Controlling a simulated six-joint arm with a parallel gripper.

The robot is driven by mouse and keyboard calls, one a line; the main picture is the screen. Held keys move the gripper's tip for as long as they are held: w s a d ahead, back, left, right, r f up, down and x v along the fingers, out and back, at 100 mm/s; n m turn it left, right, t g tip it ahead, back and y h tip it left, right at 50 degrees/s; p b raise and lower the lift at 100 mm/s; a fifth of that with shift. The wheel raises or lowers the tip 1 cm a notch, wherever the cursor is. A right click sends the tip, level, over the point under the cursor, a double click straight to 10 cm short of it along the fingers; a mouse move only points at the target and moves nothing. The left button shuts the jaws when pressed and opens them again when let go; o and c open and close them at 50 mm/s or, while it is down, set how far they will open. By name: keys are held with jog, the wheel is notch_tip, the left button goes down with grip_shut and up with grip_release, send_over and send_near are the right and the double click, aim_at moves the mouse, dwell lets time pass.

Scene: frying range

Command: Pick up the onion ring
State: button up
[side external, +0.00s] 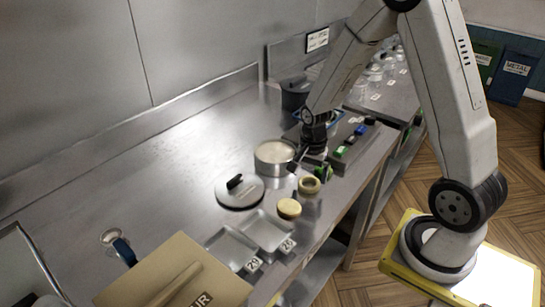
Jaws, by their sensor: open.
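A tan ring that looks like the onion ring (311,190) lies near the front edge of the steel counter (150,175), right of the pot. My gripper (310,167) is open just behind and above it, its fingers pointing down. Nothing shows between the fingers, though the view is small and partly blocked by the wrist. I cannot tell whether a finger touches the ring. A round tan piece (289,208) lies just in front of and left of the ring.
A steel pot (273,158) stands close left of my gripper, with a black-handled lid (240,192) beside it. Small green and blue items (340,152) sit to the right.

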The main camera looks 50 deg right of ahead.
jog(key=shift+f, duration=1.3)
jog(key=c, duration=0.6)
